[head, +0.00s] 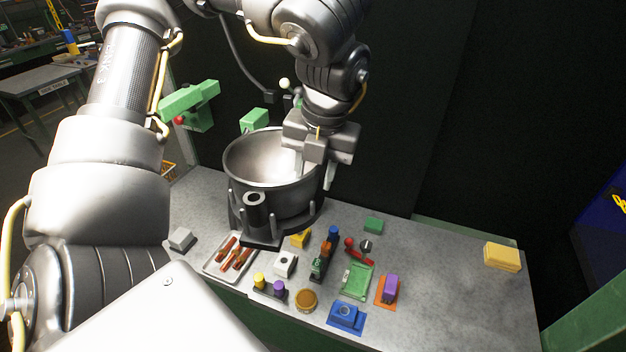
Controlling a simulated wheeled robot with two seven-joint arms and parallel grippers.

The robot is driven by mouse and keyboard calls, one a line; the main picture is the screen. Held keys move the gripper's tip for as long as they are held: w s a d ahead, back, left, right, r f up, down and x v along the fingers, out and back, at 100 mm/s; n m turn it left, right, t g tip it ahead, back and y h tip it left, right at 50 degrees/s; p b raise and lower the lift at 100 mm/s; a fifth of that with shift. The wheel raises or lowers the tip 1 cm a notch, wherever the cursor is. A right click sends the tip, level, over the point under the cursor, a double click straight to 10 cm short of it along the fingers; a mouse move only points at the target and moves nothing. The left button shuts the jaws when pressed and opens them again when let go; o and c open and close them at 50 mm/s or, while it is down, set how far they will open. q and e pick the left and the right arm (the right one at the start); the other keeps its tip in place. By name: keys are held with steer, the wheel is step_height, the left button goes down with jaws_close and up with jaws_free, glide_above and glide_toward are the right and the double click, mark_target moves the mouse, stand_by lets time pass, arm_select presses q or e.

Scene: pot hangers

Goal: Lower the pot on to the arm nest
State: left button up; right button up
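A large grey metal pot (265,190) stands upright, its open mouth facing up, at the back left of the bench. It is at a dark round base with upright posts, the nest (262,240); whether its bottom touches the base is hidden. My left gripper (314,180) is at the pot's right rim, pointing down. One finger shows on the inner side of the rim and the other outside it. Whether the fingers press on the wall is not clear. My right gripper is not in view.
The grey bench (440,285) holds a tray of reddish-brown pieces (234,255), a blue block (346,316), a green tray (357,280), a purple block (390,288) and other small parts in front of the pot. A yellow block (502,256) lies far right. The bench's right part is mostly clear.

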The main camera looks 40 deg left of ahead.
arm_select(q)
step_height(320, 180, up, 9)
steer(key=d, duration=0.1)
steer(key=shift+d+f, duration=0.2)
steer(key=shift+f, duration=0.1)
stand_by(0.6)
